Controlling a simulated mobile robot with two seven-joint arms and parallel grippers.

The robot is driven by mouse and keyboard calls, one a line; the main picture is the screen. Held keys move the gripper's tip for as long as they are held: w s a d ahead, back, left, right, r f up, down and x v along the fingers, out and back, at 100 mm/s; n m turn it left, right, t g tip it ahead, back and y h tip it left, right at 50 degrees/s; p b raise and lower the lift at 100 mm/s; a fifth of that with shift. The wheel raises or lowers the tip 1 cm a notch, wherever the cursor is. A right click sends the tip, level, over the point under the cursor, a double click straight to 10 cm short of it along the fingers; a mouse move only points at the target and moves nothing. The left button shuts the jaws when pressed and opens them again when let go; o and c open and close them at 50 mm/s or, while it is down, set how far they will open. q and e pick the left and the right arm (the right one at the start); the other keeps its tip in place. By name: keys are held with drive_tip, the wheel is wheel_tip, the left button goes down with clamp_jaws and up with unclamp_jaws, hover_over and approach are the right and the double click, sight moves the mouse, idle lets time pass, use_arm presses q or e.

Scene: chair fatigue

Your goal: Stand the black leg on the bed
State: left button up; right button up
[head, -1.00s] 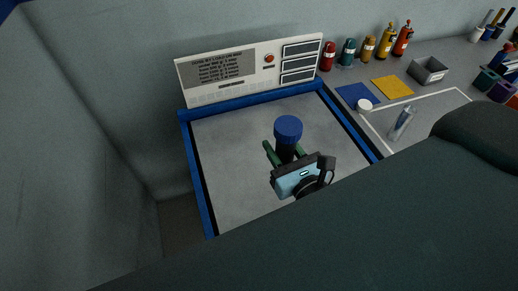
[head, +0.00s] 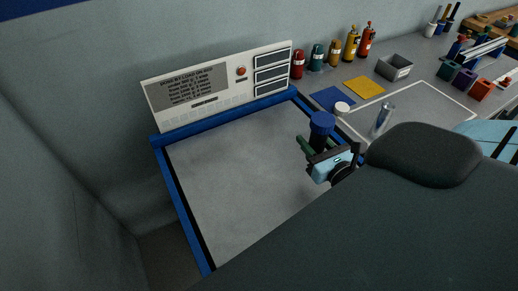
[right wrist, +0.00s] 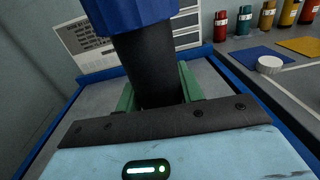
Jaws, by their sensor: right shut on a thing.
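The black leg (right wrist: 150,65) has a wide blue cap on its top end. In the head view its blue cap (head: 322,121) shows above my right gripper (head: 312,147). The green fingers are shut on the leg from both sides and hold it roughly upright. The bed (head: 225,165) is a grey plate with a blue frame, and the leg appears over its right edge. The leg's lower end is hidden behind the gripper, so I cannot tell whether it touches anything. My left gripper is not in view.
A white panel (head: 215,85) with a red button stands at the bed's back edge. Right of the bed are a blue mat (head: 330,99), a white puck (head: 342,108), a yellow mat (head: 364,87), a clear cylinder (head: 383,118) and a grey box (head: 395,67). The bed surface is clear.

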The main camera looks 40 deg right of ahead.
drive_tip(key=s+d+f+h+b, duration=0.1)
drive_tip(key=s+d+f, duration=0.2)
drive_tip(key=d, duration=0.6)
drive_tip(key=shift+s+d+f+m, duration=0.15)
drive_tip(key=shift+s+d+m, duration=0.15)
drive_tip(key=shift+m, duration=0.1)
